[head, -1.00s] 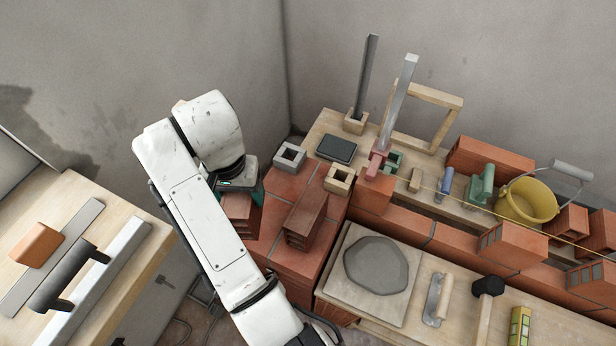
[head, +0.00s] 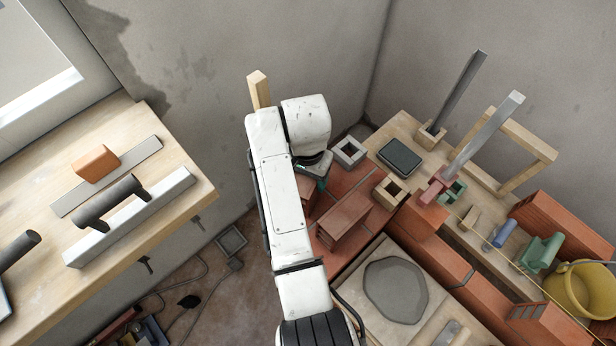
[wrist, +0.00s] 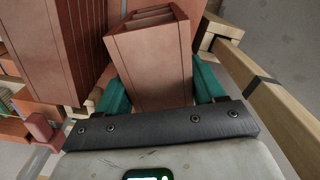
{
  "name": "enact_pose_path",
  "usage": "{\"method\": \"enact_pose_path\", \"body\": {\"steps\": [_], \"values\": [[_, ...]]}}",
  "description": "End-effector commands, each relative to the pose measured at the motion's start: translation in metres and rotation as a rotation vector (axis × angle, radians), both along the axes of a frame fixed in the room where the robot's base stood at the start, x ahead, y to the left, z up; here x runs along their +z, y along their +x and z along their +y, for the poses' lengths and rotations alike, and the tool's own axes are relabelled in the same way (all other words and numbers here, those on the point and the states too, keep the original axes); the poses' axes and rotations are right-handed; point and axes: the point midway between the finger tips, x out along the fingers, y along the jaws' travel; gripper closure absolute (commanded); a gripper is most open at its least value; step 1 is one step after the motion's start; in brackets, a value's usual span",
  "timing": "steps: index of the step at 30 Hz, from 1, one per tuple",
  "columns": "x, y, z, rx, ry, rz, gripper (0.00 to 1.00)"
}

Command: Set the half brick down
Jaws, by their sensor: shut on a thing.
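My gripper (wrist: 162,95) is shut on the half brick (wrist: 150,68), a red-brown ridged block held between its green fingers in the wrist view. In the head view the half brick (head: 307,188) shows partly beside my arm, with my gripper (head: 316,172) at it. It is over the left part of the red brick surface, left of another red-brown brick (head: 345,220). That brick also shows at the left of the wrist view (wrist: 50,45), apart from the held one. I cannot tell whether the half brick touches the surface below.
A grey hollow block (head: 349,151) and a wooden hollow block (head: 389,192) stand close by. A mortar board (head: 350,285) lies in front. A timber post (head: 259,90) rises behind my arm.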

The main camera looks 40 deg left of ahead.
Motion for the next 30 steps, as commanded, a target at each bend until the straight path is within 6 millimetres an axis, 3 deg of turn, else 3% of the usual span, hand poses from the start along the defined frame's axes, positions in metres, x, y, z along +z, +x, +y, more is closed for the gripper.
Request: {"method": "enact_pose_path", "body": {"steps": [5,16,17,24,30], "values": [[-0.014,0.001,0.001,0.0,0.002,-0.003,0.88],[-0.019,0.001,0.001,0.0,0.002,-0.003,0.88],[-0.019,0.0,0.0,0.0,0.0,-0.001,0.3],[-0.019,0.0,0.0,0.0,0.0,-0.001,0.07],[-0.019,0.0,0.0,0.0,0.0,-0.001,0.06]]}}
